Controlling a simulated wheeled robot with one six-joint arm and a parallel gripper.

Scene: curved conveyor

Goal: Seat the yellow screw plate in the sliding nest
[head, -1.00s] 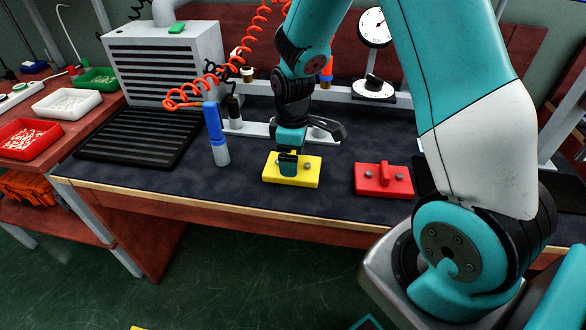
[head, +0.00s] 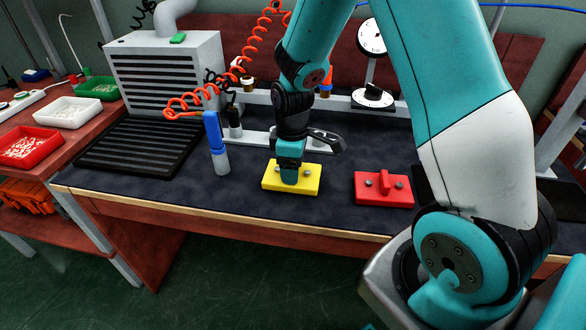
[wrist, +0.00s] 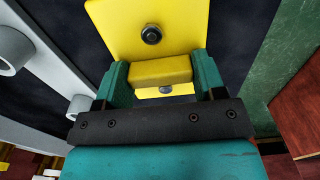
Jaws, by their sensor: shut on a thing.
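The yellow screw plate (head: 308,184) lies on the dark bench top, in the middle of the head view. It has a raised yellow grip block and a round screw on each side of it. My gripper (head: 289,181) points down over its middle. In the wrist view, the jaws (wrist: 162,78) are shut on the grip block, one finger on each side. The yellow plate (wrist: 125,20) extends beyond the jaws, with one dark screw in clear view and the other partly hidden. I cannot make out the sliding nest with certainty.
A red plate (head: 384,189) lies to the right of the yellow one. A light metal rail (head: 252,137) and a dial gauge stand (head: 373,97) are behind. A grey vented box (head: 165,75) stands at the back left.

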